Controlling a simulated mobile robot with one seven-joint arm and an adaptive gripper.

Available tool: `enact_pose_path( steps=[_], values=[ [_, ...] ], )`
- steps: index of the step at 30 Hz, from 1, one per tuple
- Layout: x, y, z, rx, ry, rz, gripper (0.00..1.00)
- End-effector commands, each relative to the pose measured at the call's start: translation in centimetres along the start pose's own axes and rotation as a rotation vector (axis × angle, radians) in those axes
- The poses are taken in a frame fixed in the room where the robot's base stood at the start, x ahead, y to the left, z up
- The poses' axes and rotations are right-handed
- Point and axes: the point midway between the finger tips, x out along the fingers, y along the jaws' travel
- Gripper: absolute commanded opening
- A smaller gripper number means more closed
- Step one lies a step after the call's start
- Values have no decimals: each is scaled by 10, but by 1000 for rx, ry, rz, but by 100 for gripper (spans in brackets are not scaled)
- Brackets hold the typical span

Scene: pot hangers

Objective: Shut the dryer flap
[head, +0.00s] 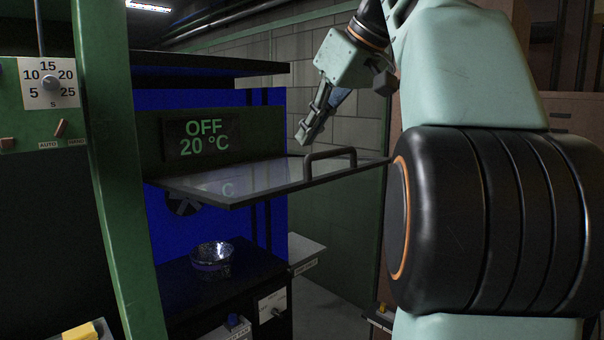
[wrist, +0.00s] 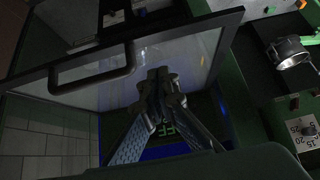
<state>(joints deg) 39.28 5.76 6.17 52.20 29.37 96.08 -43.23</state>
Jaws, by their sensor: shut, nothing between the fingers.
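The dryer flap (head: 225,183) is a glass panel in a dark frame. It stands open, sticking out roughly level below the display (head: 204,139), which reads OFF 20 °C. Its black handle (head: 330,160) is near the outer right edge. In the wrist view the flap (wrist: 195,55) fills the upper middle, with the handle (wrist: 92,68) to the left of the fingers. My gripper (head: 302,138) is shut and empty, above the flap and close to the handle. The fingers (wrist: 160,80) overlap the glass in the wrist view; I cannot tell whether they touch it.
A shiny metal bowl (head: 212,257) sits on the black surface below the flap. A green post (head: 122,160) and a dial panel (head: 48,84) stand at the left. In the wrist view a metal pot (wrist: 290,52) is at the upper right. A block wall is behind.

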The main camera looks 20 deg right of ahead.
Motion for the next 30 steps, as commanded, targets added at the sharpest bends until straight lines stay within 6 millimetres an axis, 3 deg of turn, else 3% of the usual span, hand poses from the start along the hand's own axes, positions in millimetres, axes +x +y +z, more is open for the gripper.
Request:
enact_pose_path(
  steps=[5,10,30],
  values=[
    [42,-1,2,0,-3,-3,0],
    [54,0,18,2,-2,2,0],
    [65,0,29,1,0,2,0]
  ],
)
